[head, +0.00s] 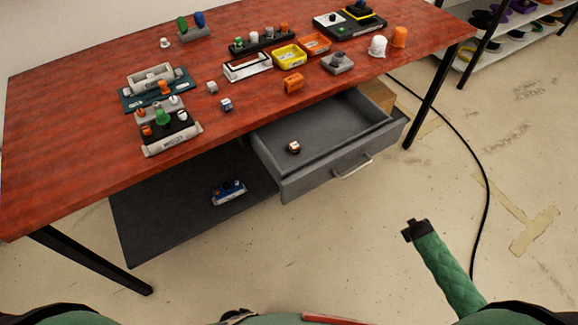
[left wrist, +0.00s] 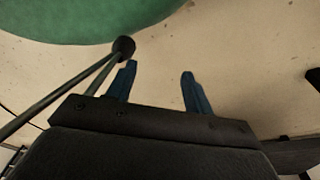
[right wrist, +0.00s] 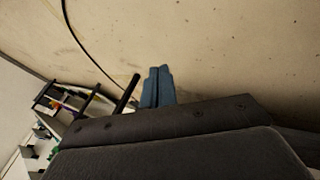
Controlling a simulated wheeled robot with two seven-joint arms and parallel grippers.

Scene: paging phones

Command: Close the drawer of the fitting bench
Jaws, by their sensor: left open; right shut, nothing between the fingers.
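The fitting bench (head: 60,120) has a red wooden top on black legs. Its grey drawer (head: 320,130) is pulled out under the front right part of the top. The drawer's front carries a pale bar handle (head: 352,166). A small brown and white part (head: 293,147) lies inside the drawer. My right gripper (head: 408,238) is in front of and below the drawer, apart from the handle. Its fingers are shut and empty in the right wrist view (right wrist: 158,86). My left gripper (left wrist: 160,85) is open and empty above the floor, and is not visible in the head view.
A dark lower shelf (head: 160,205) holds a blue part (head: 229,192). Several small parts, trays and fixtures stand on the bench top. A black cable (head: 484,190) runs over the floor at right. A storage rack (head: 500,30) stands at the back right. Floor before the drawer is clear.

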